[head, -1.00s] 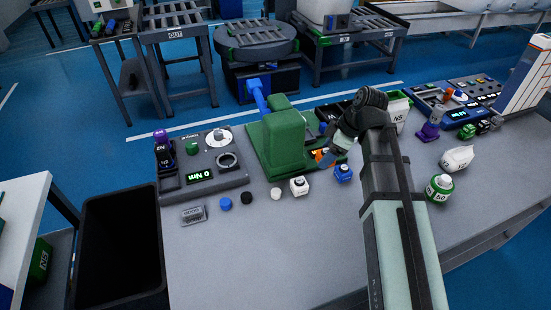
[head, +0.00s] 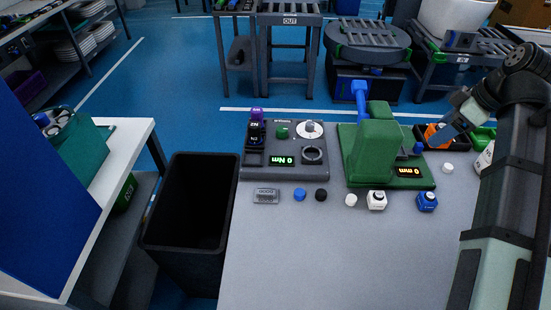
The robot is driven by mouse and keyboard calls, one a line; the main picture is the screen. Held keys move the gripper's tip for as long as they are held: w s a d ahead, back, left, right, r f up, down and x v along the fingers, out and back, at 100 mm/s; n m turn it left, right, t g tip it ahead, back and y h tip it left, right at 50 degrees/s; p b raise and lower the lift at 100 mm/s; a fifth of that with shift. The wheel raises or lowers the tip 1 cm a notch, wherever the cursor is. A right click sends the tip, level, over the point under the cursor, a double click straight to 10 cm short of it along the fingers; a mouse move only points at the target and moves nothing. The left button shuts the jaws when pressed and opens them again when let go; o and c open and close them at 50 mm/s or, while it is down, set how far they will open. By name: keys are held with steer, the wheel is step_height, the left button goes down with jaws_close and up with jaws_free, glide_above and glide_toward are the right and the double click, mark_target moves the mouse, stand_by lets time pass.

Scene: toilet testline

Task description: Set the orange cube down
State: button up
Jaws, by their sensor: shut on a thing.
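The orange cube (head: 434,137) is at the right of the head view, just right of the green press, partly hidden by my gripper. My gripper (head: 441,136) reaches in from the right and is shut on the cube. The cube appears over a dark tray behind the table's middle row; I cannot tell whether it touches the tray.
The green press (head: 375,150) with a "0 mm" display stands left of the gripper. A grey torque tester (head: 285,172) stands further left. Small caps and bottles, including a blue bottle (head: 427,202), line the front. A black bin (head: 190,215) stands beside the table.

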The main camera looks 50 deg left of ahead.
steer(key=s+a+n+g, duration=0.1)
steer(key=s+a+n, duration=0.1)
steer(key=s+a, duration=0.9)
steer(key=s+a+r+n, duration=0.1)
steer(key=s+a, duration=0.3)
steer(key=a, duration=1.3)
steer(key=s+a+n+g, duration=0.1)
steer(key=s+a+n, duration=0.1)
steer(key=s+a, duration=0.9)
steer(key=shift+w+a+f, duration=0.5)
steer(key=shift+w+f, duration=0.05)
steer(key=shift+f, duration=2.95)
steer(key=shift+w+a+f, duration=0.45)
steer(key=shift+w+f, duration=0.1)
steer(key=shift+f, duration=2.95)
steer(key=shift+w+a+f, duration=0.5)
steer(key=shift+w+f, duration=0.05)
steer(key=shift+f, duration=2.95)
steer(key=shift+f, duration=0.6)
steer(key=o, duration=0.8)
steer(key=shift+r, duration=0.15)
